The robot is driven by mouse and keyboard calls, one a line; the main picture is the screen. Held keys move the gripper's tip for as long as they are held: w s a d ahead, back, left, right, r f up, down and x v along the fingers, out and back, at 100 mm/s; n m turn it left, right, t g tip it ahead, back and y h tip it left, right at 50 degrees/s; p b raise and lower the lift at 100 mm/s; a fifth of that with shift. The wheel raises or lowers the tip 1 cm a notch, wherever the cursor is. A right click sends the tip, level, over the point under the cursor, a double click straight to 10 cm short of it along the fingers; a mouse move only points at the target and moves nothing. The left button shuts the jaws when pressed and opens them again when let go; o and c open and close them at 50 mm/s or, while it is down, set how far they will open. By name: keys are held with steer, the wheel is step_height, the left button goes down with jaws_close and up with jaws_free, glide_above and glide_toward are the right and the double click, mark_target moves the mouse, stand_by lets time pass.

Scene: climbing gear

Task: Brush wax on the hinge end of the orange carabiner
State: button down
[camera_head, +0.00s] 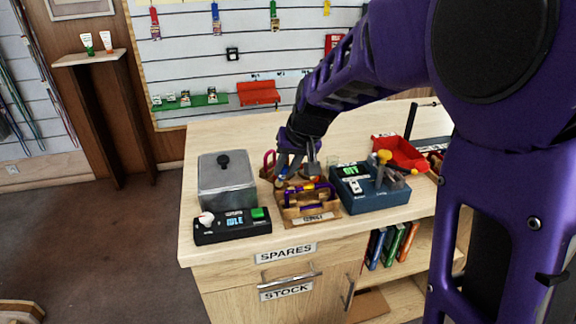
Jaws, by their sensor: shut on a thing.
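My gripper (303,164) is low over the workbench, above the back of a small wooden tray (322,218). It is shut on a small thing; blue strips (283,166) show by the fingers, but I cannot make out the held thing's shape. A purple carabiner-like ring (309,195) lies in the front of the tray. A red ring (268,162) stands just left of the gripper. I cannot pick out an orange carabiner or its hinge end for sure; my gripper and arm hide part of the tray area.
A grey metal box with a lid (226,178) and a black control unit (232,226) stand left of the tray. A blue device with a green display (370,187) stands close on the right. A red bin (400,153) is behind it. Bare bench top lies behind the box.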

steer(key=r+p, duration=0.2)
steer(key=r, duration=0.1)
steer(key=r+p, duration=0.1)
steer(key=r, duration=0.1)
steer(key=shift+s+r, duration=0.15)
steer(key=shift+s, duration=0.15)
steer(key=shift+s+d+r, duration=0.1)
steer(key=shift+r, duration=0.15)
steer(key=r, duration=0.1)
steer(key=r+p, duration=0.1)
steer(key=r, duration=0.1)
steer(key=shift+s, duration=0.2)
steer(key=shift+d, duration=0.1)
